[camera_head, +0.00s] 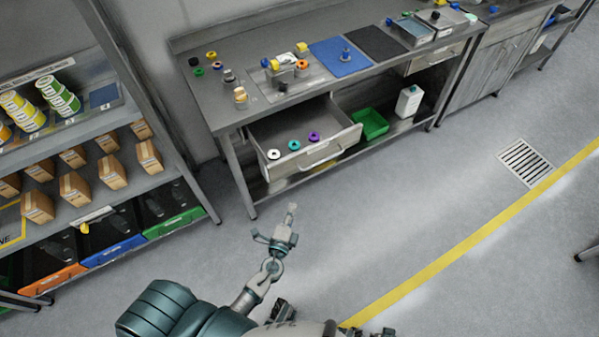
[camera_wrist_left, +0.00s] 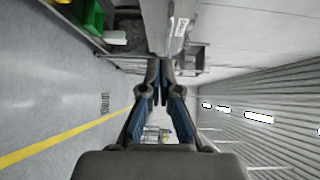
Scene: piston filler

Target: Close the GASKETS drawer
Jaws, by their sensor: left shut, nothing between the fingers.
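The open grey drawer (camera_head: 333,150) sticks out from under the left part of the workbench. A white, a teal and a purple ring lie in it near its front, which has a bar handle. I cannot read its label. My left gripper (camera_head: 291,208) is below and in front of the drawer in the head view, apart from it. Its fingers (camera_wrist_left: 158,88) are shut and empty in the left wrist view. A grey panel with a small white label (camera_wrist_left: 180,36) shows beyond the fingertips there.
The workbench (camera_head: 225,105) carries small coloured parts, a blue mat (camera_head: 335,58) and trays. A green bin (camera_head: 371,124) and a white jug (camera_head: 408,101) stand on its lower shelf. A rack (camera_head: 125,185) with boxes stands at left.

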